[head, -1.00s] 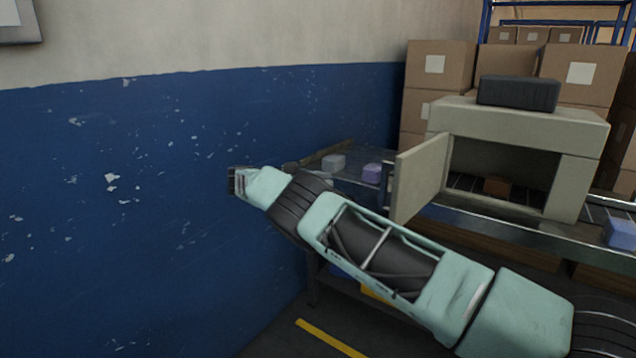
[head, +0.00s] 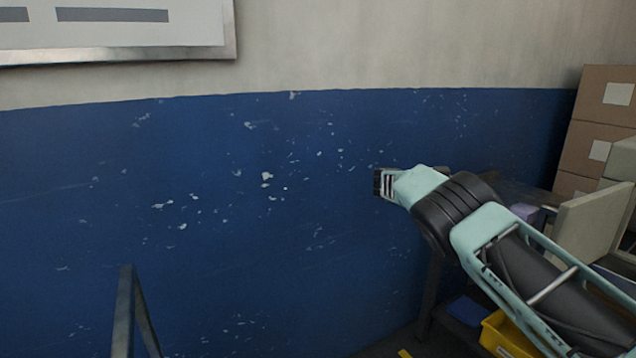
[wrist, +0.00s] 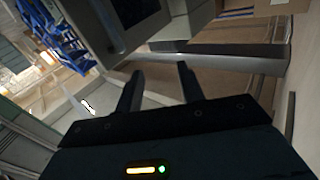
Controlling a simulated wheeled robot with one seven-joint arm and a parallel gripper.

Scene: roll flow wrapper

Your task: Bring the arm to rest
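My arm reaches in from the lower right of the head view, its pale green and black links in front of the blue wall. The end of the arm points left, and the gripper's fingers are not clearly seen there. In the wrist view my gripper (wrist: 158,90) has its two dark fingers spread apart, with nothing between them. It is in the air, clear of any object.
A blue and cream wall (head: 220,210) fills most of the head view. At the right are an open machine door (head: 590,225), stacked cartons (head: 592,135) and a yellow bin (head: 508,338). A metal rail (head: 124,310) stands at lower left.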

